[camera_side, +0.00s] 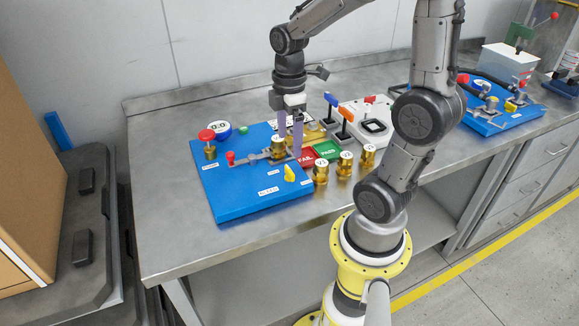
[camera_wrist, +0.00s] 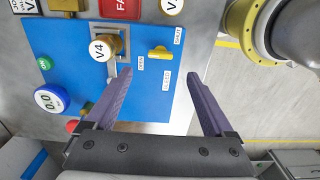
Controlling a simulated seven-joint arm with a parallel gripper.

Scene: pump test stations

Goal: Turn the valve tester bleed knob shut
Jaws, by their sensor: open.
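The yellow bleed knob (camera_side: 290,173) sits on the front right part of the blue valve tester board (camera_side: 235,203). In the wrist view the bleed knob (camera_wrist: 160,53) lies beside small labels that seem to read OPEN, SHUT and BLEED. I cannot tell for sure which label it points to. My gripper (camera_side: 290,147) is open, fingers down, over the board near the brass valve V4 (camera_side: 279,149). In the wrist view my gripper (camera_wrist: 158,73) has its empty fingers wide apart, with the knob beyond the tips, between their lines. Neither finger visibly touches the knob.
Valve V4 (camera_wrist: 101,50) sits in a holder close to the knob. A red knob (camera_side: 207,135), a round gauge (camera_side: 221,128) and a red-tipped lever (camera_side: 231,157) are on the board. Several brass valves and the red FAIL plate (camera_side: 306,156) stand to the right.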

